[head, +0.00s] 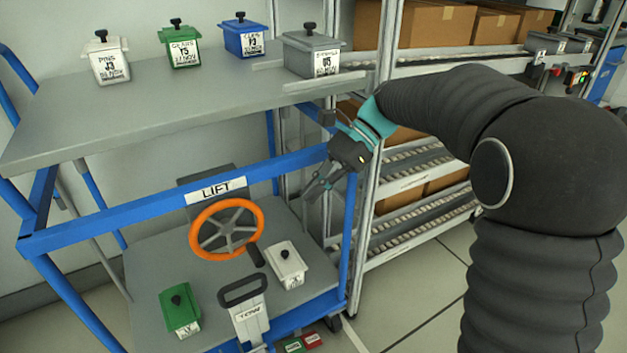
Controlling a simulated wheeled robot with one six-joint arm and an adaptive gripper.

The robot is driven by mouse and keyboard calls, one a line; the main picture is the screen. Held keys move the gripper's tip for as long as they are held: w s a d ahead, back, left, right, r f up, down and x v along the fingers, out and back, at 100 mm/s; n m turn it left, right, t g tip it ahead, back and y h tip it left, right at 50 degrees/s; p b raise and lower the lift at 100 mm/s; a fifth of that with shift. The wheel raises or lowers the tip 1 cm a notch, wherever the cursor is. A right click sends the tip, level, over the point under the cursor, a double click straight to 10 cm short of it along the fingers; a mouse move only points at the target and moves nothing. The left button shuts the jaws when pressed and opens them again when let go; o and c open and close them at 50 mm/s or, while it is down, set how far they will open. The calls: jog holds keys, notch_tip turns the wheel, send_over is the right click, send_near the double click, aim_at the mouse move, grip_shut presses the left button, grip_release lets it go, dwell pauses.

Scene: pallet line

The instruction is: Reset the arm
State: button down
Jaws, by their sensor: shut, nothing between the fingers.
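My gripper (322,184) shows in the head view near the middle, at the right side of the blue cart frame (180,202). It points down and to the left. Its fingers look close together and hold nothing. My arm comes in from the right, bent over in a dark ribbed cover with a teal band near the wrist. The gripper looks clear of the boxes and the wheel; whether it touches the blue post behind it, I cannot tell.
An orange handwheel (259,220) sits under the LIFT sign (215,190). A green box (180,311) and a white box (286,265) stand on the lower shelf. Lidded boxes, including a grey one (311,55), stand on the upper shelf (130,105). Roller racks (420,190) stand behind. Floor at right is clear.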

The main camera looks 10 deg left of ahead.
jog(key=s+d+f+n+t+h, duration=0.2)
jog(key=d+f+n+t+h, duration=0.25)
jog(key=d+f+n, duration=0.35)
jog(key=s+d+r+n+t+h, duration=0.2)
jog(key=s+d+t, duration=0.5)
jog(key=s+d, duration=0.8)
notch_tip(320, 180, up, 2)
jog(key=shift+s+d+r+h, duration=0.1)
jog(key=shift+s+d+h, duration=0.15)
jog(key=shift+d+h, duration=0.55)
jog(key=c, duration=1.7)
grip_release()
jog(key=shift+s+d+r+t+y, duration=0.1)
jog(key=shift+d+r+t+y, duration=0.15)
jog(key=shift+d+t, duration=0.1)
jog(key=o, duration=0.6)
